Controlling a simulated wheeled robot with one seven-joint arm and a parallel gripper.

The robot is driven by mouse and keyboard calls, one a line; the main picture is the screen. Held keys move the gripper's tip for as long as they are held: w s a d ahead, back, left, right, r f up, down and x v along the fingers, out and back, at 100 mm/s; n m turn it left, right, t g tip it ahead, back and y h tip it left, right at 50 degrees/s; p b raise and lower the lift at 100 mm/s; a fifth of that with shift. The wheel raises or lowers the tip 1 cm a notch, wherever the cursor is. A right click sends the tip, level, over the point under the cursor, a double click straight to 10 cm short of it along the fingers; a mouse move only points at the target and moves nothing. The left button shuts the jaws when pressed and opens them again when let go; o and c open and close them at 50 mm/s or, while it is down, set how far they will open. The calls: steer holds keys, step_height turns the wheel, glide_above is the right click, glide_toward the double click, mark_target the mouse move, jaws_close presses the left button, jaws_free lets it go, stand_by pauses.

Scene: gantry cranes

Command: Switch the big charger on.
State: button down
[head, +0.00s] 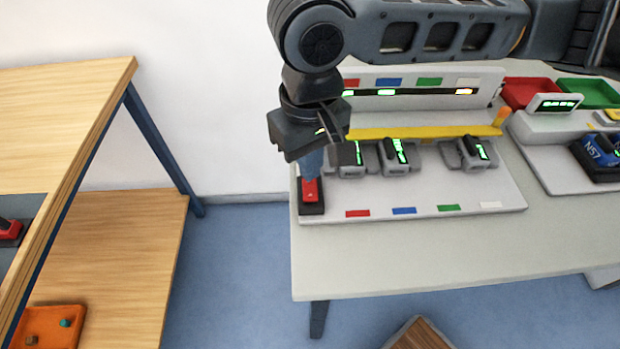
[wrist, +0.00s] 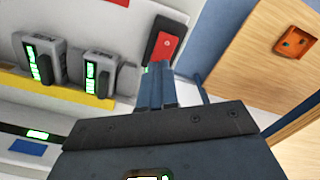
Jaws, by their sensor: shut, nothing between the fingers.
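The big charger (head: 420,190) is a white unit on the light table, with coloured labels and several grey modules with lit green displays (head: 396,152). At its left front corner is a red rocker switch (head: 311,193) in a black housing. The switch also shows in the wrist view (wrist: 166,44), just beyond the fingertips. My gripper (head: 312,168) is shut and empty, pointing down directly over the switch. Its closed fingers also show in the wrist view (wrist: 157,76). I cannot tell whether the tips touch the switch. My gripper hides part of the charger's left end.
A smaller charger (head: 545,125) with a blue battery (head: 598,150) stands at the right, before red (head: 527,91) and green (head: 590,92) bins. A wooden shelf unit (head: 120,250) stands at the left, with an orange tray (head: 50,326) low down. Blue floor separates them.

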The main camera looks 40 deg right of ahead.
steer(key=shift+r+p, duration=2.3)
steer(key=shift+r, duration=0.3)
steer(key=shift+a, duration=0.1)
